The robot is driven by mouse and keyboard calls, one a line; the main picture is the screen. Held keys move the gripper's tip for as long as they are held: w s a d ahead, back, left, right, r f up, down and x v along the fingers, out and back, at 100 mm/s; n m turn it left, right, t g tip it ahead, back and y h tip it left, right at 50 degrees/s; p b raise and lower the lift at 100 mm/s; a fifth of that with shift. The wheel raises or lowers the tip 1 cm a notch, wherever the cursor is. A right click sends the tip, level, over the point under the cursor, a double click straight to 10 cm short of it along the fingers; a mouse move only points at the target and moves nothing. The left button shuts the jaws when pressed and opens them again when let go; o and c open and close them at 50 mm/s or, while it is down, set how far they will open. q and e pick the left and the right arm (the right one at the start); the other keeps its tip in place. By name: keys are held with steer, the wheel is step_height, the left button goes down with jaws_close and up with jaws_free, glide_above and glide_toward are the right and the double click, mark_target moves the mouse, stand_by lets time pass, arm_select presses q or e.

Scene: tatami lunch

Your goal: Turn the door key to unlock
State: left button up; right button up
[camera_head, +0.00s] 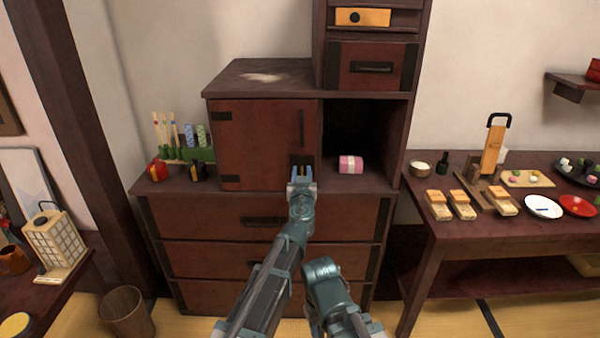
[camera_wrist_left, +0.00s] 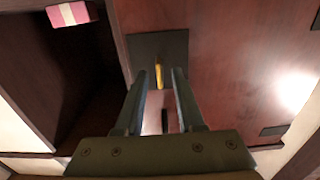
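The dark red cabinet door (camera_head: 262,135) is closed, with a vertical handle (camera_head: 302,127). My left gripper (camera_head: 301,172) is at the dark lock plate (camera_head: 302,159) at the door's lower right. In the left wrist view the yellow key (camera_wrist_left: 158,75) stands at the dark lock plate (camera_wrist_left: 168,48). My left gripper (camera_wrist_left: 159,74) is open there, one finger on each side of the key, with a gap showing on both sides. The key's far end and the keyhole are hard to make out. My right gripper is not in view; part of my right arm shows.
An open niche right of the door holds a pink box (camera_head: 351,164). Left of the door stand a green rack (camera_head: 200,155) and small pots. A side table (camera_head: 462,225) with food and plates stands at the right. A wastebasket (camera_head: 127,312) stands on the floor at the left.

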arm_select(q)
jaws_close()
steer(key=shift+m, duration=0.3)
steer(key=m, duration=0.8)
steer(key=shift+d+f, duration=0.15)
steer(key=shift+d, duration=0.15)
steer(key=m, duration=0.4)
steer(key=shift+d+f+m, duration=0.1)
steer(key=shift+m, duration=0.2)
steer(key=shift+f+m+b, duration=0.15)
steer(key=shift+m+b, duration=0.25)
steer(key=shift+m, duration=1.9)
